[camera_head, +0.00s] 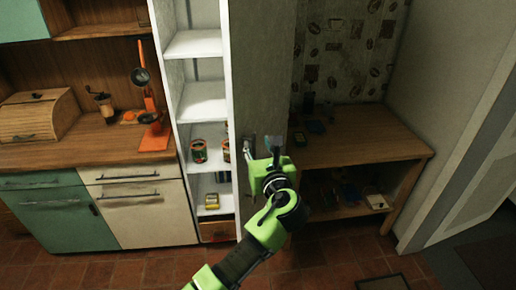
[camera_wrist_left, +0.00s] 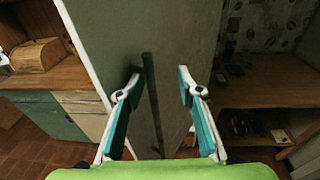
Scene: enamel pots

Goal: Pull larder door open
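The tall larder (camera_head: 205,45) stands partly open in the head view, with its white shelves showing. Its grey door (camera_head: 262,60) stands to the right of the opening and fills the middle of the left wrist view (camera_wrist_left: 150,30). A dark vertical bar handle (camera_wrist_left: 153,105) runs down the door in the left wrist view. My left gripper (camera_head: 262,148) is at the door, a little below mid-picture. Its two fingers stand apart in the left wrist view (camera_wrist_left: 159,78), with the handle between them. I see no finger clearly touching the handle. My right gripper is out of view.
Tins (camera_head: 199,150) and a yellow item (camera_head: 212,200) stand on the larder shelves. A wooden counter with a bread box (camera_head: 38,115) and an orange scale (camera_head: 152,135) is left. A wooden table (camera_head: 360,143) stands right of the door. The tiled floor in front looks mostly clear.

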